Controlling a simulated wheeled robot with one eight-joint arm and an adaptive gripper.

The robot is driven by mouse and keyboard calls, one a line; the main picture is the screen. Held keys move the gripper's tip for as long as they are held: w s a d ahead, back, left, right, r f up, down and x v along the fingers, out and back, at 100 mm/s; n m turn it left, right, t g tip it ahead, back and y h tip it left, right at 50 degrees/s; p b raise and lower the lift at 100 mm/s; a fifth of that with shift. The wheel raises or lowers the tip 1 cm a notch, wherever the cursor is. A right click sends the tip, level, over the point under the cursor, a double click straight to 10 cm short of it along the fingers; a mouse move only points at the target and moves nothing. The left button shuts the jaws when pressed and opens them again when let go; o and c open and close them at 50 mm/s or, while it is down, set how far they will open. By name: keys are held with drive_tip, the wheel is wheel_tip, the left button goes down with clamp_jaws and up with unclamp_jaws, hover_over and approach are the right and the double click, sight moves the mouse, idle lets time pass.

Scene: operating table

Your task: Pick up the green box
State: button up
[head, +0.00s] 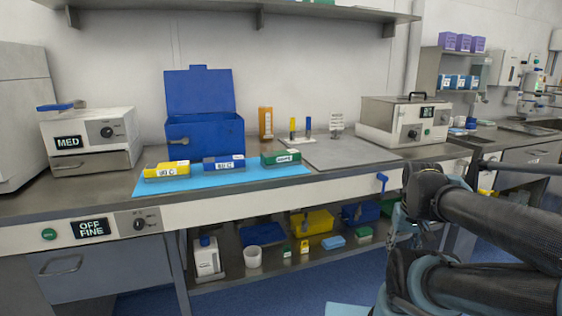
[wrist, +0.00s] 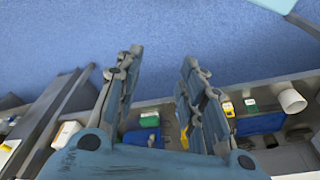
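The green box (head: 281,158) with a white label lies on the right part of the blue mat (head: 240,178) on the counter, in the head view. A smaller green item (head: 364,233) is on the lower shelf. My gripper (wrist: 158,72) is open and empty in the wrist view, its two fingers wide apart above the blue floor. In the head view my arm is at the lower right, well away from the green box and beyond the counter's front edge. The box on the mat cannot be made out in the wrist view.
Yellow (head: 167,170) and blue (head: 223,162) labelled boxes lie left of the green box. An open blue case (head: 205,130) stands behind them. A grey plate (head: 345,153) lies to the right. A blue handle (head: 382,180) sticks out at the counter front.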

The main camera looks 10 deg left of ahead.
drive_tip(key=o, duration=0.7)
drive_tip(key=shift+s+a+r, duration=0.1)
drive_tip(key=shift+a+r, duration=0.05)
drive_tip(key=shift+r, duration=0.45)
drive_tip(key=shift+a+r, duration=0.1)
drive_tip(key=shift+r, duration=0.45)
drive_tip(key=w+a+r+m+g+y, duration=0.1)
drive_tip(key=w+a+r+m, duration=0.2)
drive_tip(key=w+a+r, duration=0.35)
drive_tip(key=w+a+r+m+g+y, duration=0.15)
drive_tip(key=w+a+r, duration=0.25)
drive_tip(key=w+r, duration=0.5)
wheel_tip(320, 180, up, 16)
drive_tip(key=m+g+y, duration=0.1)
drive_tip(key=m+g, duration=0.1)
drive_tip(key=m, duration=0.5)
hover_over(281, 153)
drive_tip(key=w+d, duration=0.4)
drive_tip(key=d, duration=0.1)
drive_tip(key=shift+g, duration=0.25)
drive_tip(key=x, duration=1.7)
